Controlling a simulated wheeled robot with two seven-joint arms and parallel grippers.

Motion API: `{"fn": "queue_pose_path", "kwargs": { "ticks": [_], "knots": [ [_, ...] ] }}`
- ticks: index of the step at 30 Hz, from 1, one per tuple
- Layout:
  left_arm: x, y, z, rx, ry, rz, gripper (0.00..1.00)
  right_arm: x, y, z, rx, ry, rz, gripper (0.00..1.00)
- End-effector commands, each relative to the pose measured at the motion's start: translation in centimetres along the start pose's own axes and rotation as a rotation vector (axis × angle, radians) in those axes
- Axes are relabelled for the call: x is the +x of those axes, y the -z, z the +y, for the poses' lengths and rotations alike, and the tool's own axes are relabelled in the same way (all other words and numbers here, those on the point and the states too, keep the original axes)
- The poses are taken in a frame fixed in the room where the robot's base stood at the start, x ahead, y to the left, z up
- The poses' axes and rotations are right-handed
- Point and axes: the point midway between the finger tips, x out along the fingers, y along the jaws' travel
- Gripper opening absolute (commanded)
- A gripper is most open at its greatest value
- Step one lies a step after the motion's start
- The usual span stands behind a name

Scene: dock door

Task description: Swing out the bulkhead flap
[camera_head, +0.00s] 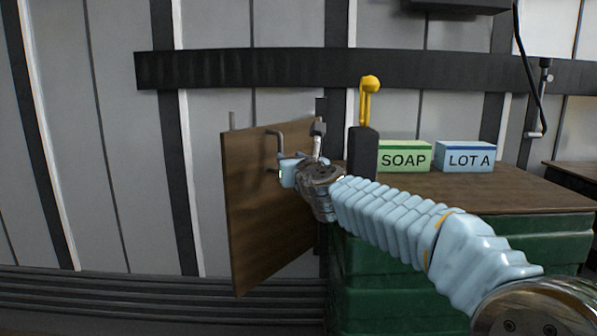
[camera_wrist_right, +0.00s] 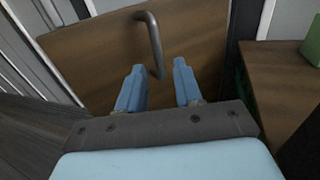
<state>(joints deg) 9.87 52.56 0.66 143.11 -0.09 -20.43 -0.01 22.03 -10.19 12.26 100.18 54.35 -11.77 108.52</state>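The flap (camera_head: 262,215) is a brown wooden panel left of the green stand in the head view. It stands at an angle to the grey wall, its right edge by a dark post. It fills much of the right wrist view (camera_wrist_right: 95,55). Its bent metal handle (camera_head: 275,143) also shows in the wrist view (camera_wrist_right: 152,40). My right gripper (camera_head: 283,172) is at the handle's lower part. In the wrist view its blue fingers (camera_wrist_right: 158,68) are apart, with the handle's lower end between their tips and gaps visible on both sides. My left gripper is not in view.
The green stand (camera_head: 400,265) has a brown top holding a green SOAP box (camera_head: 404,156), a blue LOT A box (camera_head: 466,157) and a dark block (camera_head: 362,153) with a yellow-knobbed lever (camera_head: 370,85). Floor room left of the flap looks clear.

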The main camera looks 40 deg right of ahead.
Motion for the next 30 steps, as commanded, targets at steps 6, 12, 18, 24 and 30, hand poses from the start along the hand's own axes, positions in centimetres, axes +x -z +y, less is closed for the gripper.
{"fn": "queue_pose_path", "kwargs": {
  "ticks": [6,12,18,24,30],
  "knots": [
    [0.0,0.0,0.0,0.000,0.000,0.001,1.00,-4.4,-0.2,-0.1,0.000,0.002,-0.002,0.35],
    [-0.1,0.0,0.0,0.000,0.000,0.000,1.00,-5.9,0.0,-0.1,0.000,0.002,0.001,0.35],
    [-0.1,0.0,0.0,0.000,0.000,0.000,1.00,-6.0,0.0,-0.1,0.001,0.002,0.001,0.35],
    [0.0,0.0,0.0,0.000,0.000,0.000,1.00,-4.6,2.8,0.7,-0.081,-0.017,0.050,0.10],
    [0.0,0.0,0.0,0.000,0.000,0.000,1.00,0.0,20.6,6.7,-0.657,-0.242,0.309,0.00]
  ]
}}
